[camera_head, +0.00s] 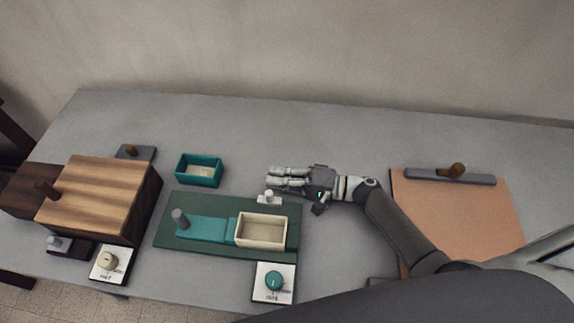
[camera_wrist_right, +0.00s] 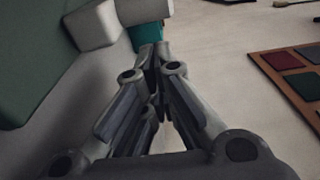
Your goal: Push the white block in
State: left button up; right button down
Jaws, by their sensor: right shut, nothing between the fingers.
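A small white block (camera_head: 269,198) sits at the back edge of the dark green board (camera_head: 165,240), and a white block also shows large beside that board's edge in the right wrist view (camera_wrist_right: 92,24). My right gripper (camera_head: 271,178) lies just behind the block in the head view, its fingers pointing left. Its fingers are shut and empty; the fingertips (camera_wrist_right: 154,48) show right of the block in the wrist view. I cannot tell whether they touch it. My left gripper is not in view.
The green board carries a cream tray (camera_head: 262,246), a teal strip (camera_head: 205,229) and a grey peg (camera_head: 180,219). A teal box (camera_head: 200,170) stands behind it. A wooden box (camera_head: 100,190) is at left, a clipboard (camera_head: 455,215) at right. The back of the table is clear.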

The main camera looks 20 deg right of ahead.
aim_at(272, 199)
jog(key=shift+s+r, duration=0.2)
jog(key=shift+s, duration=0.65)
jog(key=shift+a+f, duration=0.1)
jog(key=shift+s+a+p, duration=0.1)
jog(key=shift+s+a, duration=0.2)
jog(key=shift+s, duration=0.4)
jog(key=shift+s+a+p, duration=0.1)
jog(key=shift+s+a, duration=0.15)
jog(key=shift+s, duration=0.4)
jog(key=shift+s+a+p, duration=0.1)
jog(key=shift+s+a, duration=0.2)
jog(key=shift+s, duration=0.4)
